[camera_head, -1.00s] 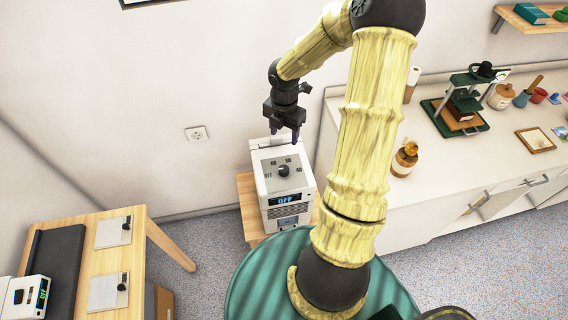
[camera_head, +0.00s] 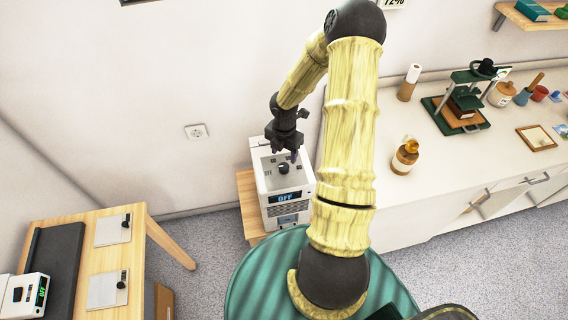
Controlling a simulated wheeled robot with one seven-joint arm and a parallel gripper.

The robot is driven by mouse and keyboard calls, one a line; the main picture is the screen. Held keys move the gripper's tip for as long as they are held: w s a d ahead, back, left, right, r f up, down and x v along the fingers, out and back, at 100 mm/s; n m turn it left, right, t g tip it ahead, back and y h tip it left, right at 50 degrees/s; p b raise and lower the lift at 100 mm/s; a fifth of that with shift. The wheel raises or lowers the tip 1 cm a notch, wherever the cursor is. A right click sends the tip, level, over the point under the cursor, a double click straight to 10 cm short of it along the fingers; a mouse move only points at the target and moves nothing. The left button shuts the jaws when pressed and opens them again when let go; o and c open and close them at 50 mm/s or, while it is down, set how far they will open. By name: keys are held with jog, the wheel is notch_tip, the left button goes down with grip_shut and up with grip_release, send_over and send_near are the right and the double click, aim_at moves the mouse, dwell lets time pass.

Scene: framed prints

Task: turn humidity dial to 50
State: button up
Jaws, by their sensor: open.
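A white box-shaped humidity unit (camera_head: 296,184) stands on a small wooden stand in the middle of the view. Its display (camera_head: 285,197) reads OFF. A black round dial (camera_head: 283,169) sits on its grey top panel, with small labels around it too small to read. My gripper (camera_head: 284,156) points down just above and behind the dial, with its fingers apart and empty. I cannot tell whether the fingertips touch the panel. The gripper hides the back part of the panel.
A counter (camera_head: 385,198) to the right holds a press (camera_head: 462,105), a brown bottle (camera_head: 405,155) and jars. A wooden table (camera_head: 75,222) with another white device (camera_head: 24,296) is at the left. A wall socket (camera_head: 196,132) is behind.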

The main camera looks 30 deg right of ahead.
aim_at(284, 165)
notch_tip(284, 165, down, 7)
jog(key=shift+r, duration=0.2)
jog(key=shift+c, duration=0.2)
jog(key=c, duration=0.9)
